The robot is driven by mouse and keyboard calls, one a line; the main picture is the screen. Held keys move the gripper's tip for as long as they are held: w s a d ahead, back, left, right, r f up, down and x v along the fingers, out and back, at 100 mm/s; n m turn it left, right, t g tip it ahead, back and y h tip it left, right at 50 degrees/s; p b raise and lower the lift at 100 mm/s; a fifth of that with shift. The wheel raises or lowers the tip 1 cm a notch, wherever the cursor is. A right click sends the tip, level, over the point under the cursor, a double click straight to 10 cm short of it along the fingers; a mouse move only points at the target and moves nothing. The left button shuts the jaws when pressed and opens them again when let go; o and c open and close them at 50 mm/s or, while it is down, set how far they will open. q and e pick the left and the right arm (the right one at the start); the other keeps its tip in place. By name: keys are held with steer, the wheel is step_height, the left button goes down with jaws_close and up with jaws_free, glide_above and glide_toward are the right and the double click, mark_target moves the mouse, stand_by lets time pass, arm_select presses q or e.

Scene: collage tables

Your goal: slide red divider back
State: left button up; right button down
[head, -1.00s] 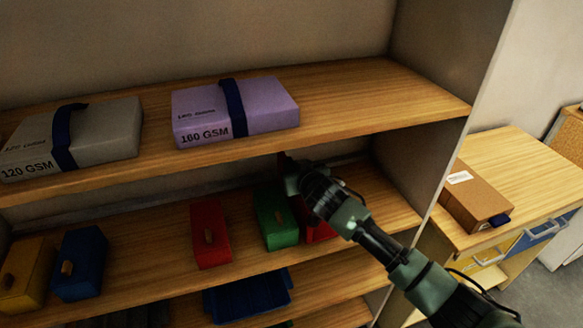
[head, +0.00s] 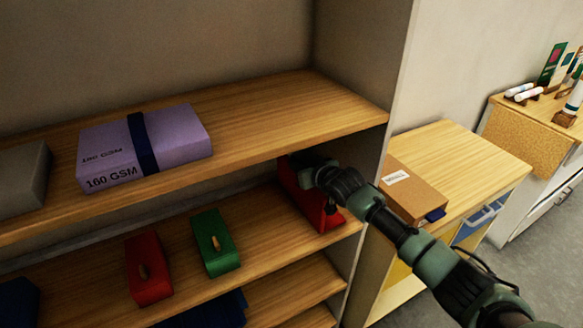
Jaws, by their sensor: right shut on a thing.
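A red divider (head: 307,202) stands on the middle shelf at its right end, close to the side wall. My right gripper (head: 318,178) is at the upper front of this divider and shut on it; the fingers are partly hidden by the wrist. A green divider (head: 215,243) with a knob stands between the two red ones, apart from the held one. My left gripper is not in view.
The upper shelf (head: 275,118) holds a purple 160 GSM pack (head: 172,140) and a grey pack (head: 22,180). The cabinet's side wall (head: 358,150) is close right of my right gripper. A cardboard box (head: 412,190) lies on a side table (head: 470,155). The shelf between green and held red is clear.

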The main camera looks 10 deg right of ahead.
steer(key=shift+d, duration=0.2)
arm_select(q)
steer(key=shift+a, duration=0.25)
arm_select(e)
steer(key=shift+d, duration=0.1)
steer(key=c, duration=1.4)
jaws_free()
